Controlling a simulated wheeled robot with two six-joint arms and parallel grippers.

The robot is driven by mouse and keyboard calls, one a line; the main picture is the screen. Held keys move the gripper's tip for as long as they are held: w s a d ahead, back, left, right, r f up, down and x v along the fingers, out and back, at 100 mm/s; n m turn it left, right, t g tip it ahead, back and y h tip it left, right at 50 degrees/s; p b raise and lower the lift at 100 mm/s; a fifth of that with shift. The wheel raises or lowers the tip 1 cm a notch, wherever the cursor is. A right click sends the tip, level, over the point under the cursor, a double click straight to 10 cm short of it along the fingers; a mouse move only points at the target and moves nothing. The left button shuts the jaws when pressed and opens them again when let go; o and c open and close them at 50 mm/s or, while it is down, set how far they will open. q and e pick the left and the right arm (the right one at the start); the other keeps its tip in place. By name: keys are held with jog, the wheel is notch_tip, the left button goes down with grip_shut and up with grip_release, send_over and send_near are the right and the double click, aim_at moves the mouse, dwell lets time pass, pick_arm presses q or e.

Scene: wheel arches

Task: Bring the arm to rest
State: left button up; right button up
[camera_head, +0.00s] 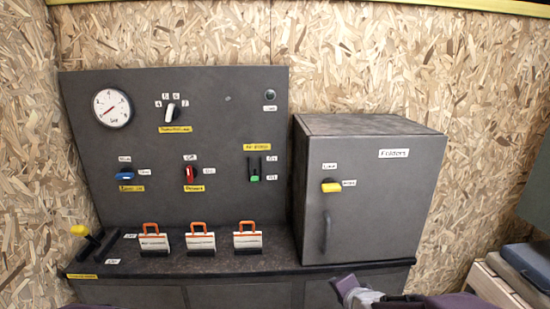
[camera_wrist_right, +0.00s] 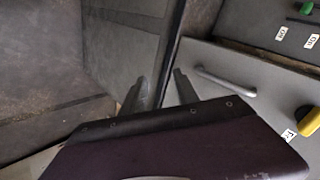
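My right arm comes in at the bottom right of the head view, with its purple and grey gripper (camera_head: 358,292) in front of the bench edge, below the grey cabinet (camera_head: 370,190). In the right wrist view, the two grey fingers of my right gripper (camera_wrist_right: 160,88) stand apart with nothing seen between them. The cabinet's handle (camera_wrist_right: 224,81) shows to the right of the fingers, apart from them. The cabinet door looks closed. My left gripper is not in view.
A dark panel (camera_head: 215,100) with a gauge (camera_head: 112,108), knobs and switches stands behind the bench (camera_head: 220,268). Three orange-handled tags (camera_head: 201,241) stand on the bench, and a yellow-tipped lever (camera_head: 80,231) is at its left. Pale wooden slats (camera_head: 490,285) with a dark case are at right.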

jog(key=s+f+n+g, duration=0.4)
jog(key=s+f+n, duration=0.15)
jog(key=s, duration=0.35)
jog(key=s+f+n+g, duration=0.5)
jog(key=s+n, duration=0.2)
jog(key=s, duration=0.1)
notch_tip(320, 180, up, 16)
jog(key=p, duration=1.6)
jog(key=shift+r, duration=0.2)
jog(key=shift+m, duration=0.25)
jog(key=shift+c, duration=0.3)
